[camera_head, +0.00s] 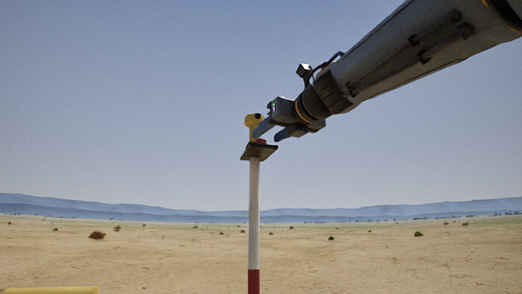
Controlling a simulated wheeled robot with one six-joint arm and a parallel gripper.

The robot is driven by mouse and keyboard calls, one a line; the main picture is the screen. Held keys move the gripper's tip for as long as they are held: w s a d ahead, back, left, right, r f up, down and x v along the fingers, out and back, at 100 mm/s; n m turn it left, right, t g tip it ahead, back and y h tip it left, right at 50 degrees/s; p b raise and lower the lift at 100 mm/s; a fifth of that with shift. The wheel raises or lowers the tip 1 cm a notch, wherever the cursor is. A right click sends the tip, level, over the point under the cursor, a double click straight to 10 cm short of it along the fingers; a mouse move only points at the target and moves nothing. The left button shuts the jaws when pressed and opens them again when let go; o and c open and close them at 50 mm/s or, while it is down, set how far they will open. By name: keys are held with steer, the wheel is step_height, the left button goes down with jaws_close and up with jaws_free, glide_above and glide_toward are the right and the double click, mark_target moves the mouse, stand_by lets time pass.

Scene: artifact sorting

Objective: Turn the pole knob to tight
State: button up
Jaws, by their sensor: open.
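The pole (254,205) stands upright, white with a red band low in the view. A dark plate (253,153) sits at its top, looking slightly tilted. A yellow knob (254,121) stands above the plate, with a small red part (261,141) at its base. My gripper (266,133) comes in from the upper right. It is open, with its fingers pointing down and left at the knob. One fingertip overlaps the knob's right side in the picture; I cannot tell whether it touches. Any marking for tight or loose is not readable.
Open sandy ground (130,255) with small scattered shrubs spreads behind the pole. Low hills line the horizon. A yellow edge (50,291) shows at the bottom left. The air around the pole's left side is clear.

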mark_target(261, 140)
steer(key=x, duration=0.6)
steer(key=shift+w+d+r+p, duration=0.1)
steer(key=shift+w+p, duration=0.25)
steer(key=shift+p, duration=0.05)
steer(key=c, duration=1)
